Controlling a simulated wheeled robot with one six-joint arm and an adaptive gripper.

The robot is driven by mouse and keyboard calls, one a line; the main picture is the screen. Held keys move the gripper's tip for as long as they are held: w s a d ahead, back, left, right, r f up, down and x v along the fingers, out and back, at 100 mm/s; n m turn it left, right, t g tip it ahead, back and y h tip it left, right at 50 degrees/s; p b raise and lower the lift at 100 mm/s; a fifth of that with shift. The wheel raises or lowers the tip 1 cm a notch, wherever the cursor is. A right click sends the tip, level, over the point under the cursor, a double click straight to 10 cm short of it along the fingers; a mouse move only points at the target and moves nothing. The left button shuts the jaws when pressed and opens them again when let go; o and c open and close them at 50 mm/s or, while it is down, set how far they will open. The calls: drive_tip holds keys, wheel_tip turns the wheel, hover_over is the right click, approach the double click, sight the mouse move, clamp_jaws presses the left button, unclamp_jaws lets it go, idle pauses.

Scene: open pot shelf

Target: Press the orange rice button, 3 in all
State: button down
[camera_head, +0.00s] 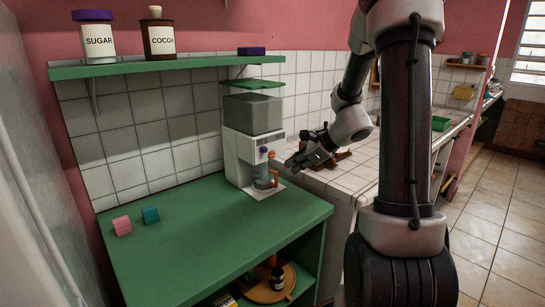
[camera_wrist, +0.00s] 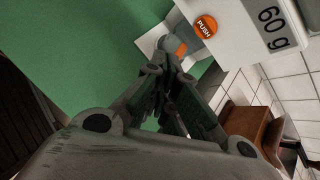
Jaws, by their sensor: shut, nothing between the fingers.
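A white dispenser (camera_head: 238,150) with a grey hopper stands at the back right of the green counter. The orange button is on its front; in the wrist view the round button (camera_wrist: 205,27) reads "PUSH". My gripper (camera_head: 290,163) is shut and empty, just right of the dispenser's front. In the wrist view its fingertips (camera_wrist: 166,62) point toward the dispenser, below and left of the button, apart from it.
A pink block (camera_head: 122,226) and a teal block (camera_head: 150,215) lie on the green counter (camera_head: 200,240), otherwise mostly clear. Above, a green shelf (camera_head: 160,66) holds a sugar jar (camera_head: 96,38), a cocoa jar (camera_head: 159,35) and a purple box (camera_head: 251,51). A white-tiled counter is on the right.

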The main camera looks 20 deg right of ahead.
sight(272, 155)
idle(0.3)
drive_tip(key=s, duration=0.1)
drive_tip(key=s+d, duration=0.1)
drive_tip(key=s, duration=0.1)
drive_tip(key=shift+s+d, duration=0.1)
drive_tip(key=shift+s, duration=0.2)
drive_tip(key=shift+w, duration=0.1)
drive_tip(key=w+a, duration=0.2)
drive_tip(key=w, duration=0.6)
drive_tip(key=shift+a, duration=0.35)
drive_tip(key=shift+w, duration=0.2)
idle(1.0)
drive_tip(key=shift+w+a, duration=0.15)
drive_tip(key=shift+w, duration=0.15)
